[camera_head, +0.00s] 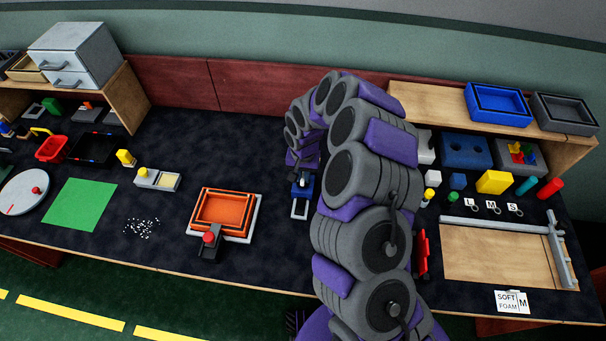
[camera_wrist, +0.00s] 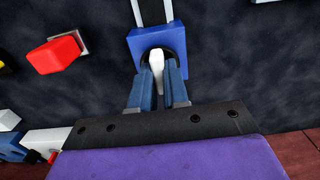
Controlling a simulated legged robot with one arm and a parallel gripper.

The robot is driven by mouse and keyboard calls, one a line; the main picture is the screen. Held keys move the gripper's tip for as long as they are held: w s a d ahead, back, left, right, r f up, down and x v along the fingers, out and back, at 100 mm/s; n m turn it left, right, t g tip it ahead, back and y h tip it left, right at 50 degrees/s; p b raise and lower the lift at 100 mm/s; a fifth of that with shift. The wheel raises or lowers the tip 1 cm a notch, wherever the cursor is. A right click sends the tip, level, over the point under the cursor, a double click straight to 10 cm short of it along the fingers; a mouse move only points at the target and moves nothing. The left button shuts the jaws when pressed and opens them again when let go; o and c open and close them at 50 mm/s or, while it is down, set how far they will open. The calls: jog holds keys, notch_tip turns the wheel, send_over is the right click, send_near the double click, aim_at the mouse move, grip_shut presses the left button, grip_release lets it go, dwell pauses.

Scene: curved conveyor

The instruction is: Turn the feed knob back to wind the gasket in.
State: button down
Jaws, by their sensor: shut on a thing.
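My gripper (camera_wrist: 158,78) is shut on a white knob (camera_wrist: 156,58), with one blue finger on each side of it in the wrist view. The knob stands out from a round dark opening in a blue housing (camera_wrist: 174,40). Two white rails with a dark band between them run from the housing to the top of the wrist view. In the head view the blue housing (camera_head: 304,187) shows small below my gripper, with a white rail frame (camera_head: 299,211) in front of it. My arm hides part of this area. I cannot make out the gasket for sure.
An orange tray (camera_head: 194,215) with a red-knobbed grey part stands left of the housing. A red piece (camera_head: 422,250) lies right of my arm, beside a wooden board (camera_head: 480,255). Several small coloured parts stand farther right. Dark table is clear between the housing and the orange tray.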

jog(key=shift+n, duration=0.3)
jog(key=shift+r+n+p, duration=0.1)
jog(key=shift+n+p, duration=0.75)
jog(key=shift+n, duration=0.35)
jog(key=n+p, duration=0.1)
jog(key=n, duration=0.4)
jog(key=shift+n+p, duration=0.3)
jog(key=shift+p, duration=0.05)
jog(key=n, duration=0.4)
jog(key=shift+p, duration=0.35)
jog(key=n, duration=0.5)
jog(key=shift+a, duration=0.1)
jog(key=shift+n, duration=0.3)
jog(key=c, duration=1.1)
grip_release()
